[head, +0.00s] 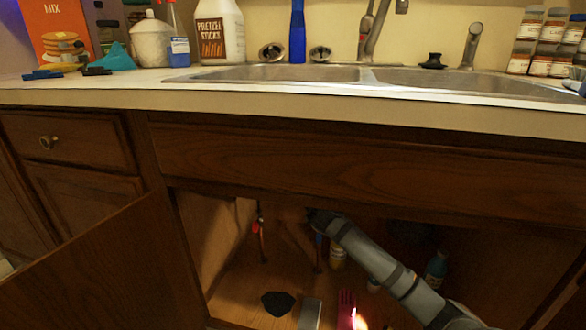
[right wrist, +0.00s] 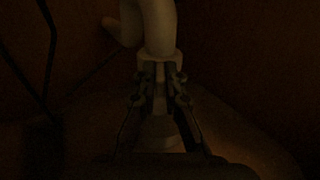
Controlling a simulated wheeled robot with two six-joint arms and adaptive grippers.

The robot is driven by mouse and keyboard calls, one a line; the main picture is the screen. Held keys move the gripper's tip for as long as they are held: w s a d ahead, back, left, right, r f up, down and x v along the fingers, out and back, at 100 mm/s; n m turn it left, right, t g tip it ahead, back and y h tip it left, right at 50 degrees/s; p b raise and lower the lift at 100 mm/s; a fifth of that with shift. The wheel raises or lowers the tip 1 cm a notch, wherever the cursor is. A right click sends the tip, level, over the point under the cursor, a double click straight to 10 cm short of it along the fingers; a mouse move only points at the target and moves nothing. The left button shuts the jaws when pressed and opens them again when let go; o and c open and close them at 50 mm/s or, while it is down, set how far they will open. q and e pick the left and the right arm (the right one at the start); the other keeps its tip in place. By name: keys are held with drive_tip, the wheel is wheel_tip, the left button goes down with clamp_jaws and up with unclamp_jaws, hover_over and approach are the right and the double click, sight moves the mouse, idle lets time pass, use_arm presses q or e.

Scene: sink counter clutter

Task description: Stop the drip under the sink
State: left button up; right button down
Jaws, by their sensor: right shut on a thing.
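In the right wrist view a pale curved drain pipe (right wrist: 159,25) comes down to a pale ring-shaped fitting (right wrist: 160,58). My right gripper (right wrist: 160,76) has its two fingers closed around the lower part of this fitting. A pale, wider part (right wrist: 160,135) shows dimly below, between the fingers. The view is very dark, and I cannot see any drip. In the head view my right arm reaches into the open sink cabinet (head: 222,225), and its gripper end is lost in the dark. A red-handled valve (head: 256,227) hangs at the cabinet's left. My left gripper is not in view.
The cabinet door (head: 105,270) stands open at left. On the cabinet floor are a black object (head: 278,303), a grey block (head: 310,314) and a red object (head: 346,308). The sink (head: 280,74) is above.

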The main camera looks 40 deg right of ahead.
drive_tip(key=shift+d+n+y, duration=0.3)
drive_tip(key=shift+n+y, duration=0.1)
drive_tip(key=shift+y, duration=0.2)
drive_tip(key=c, duration=1.4)
unclamp_jaws()
drive_tip(key=shift+c, duration=0.2)
drive_tip(key=shift+a, duration=0.1)
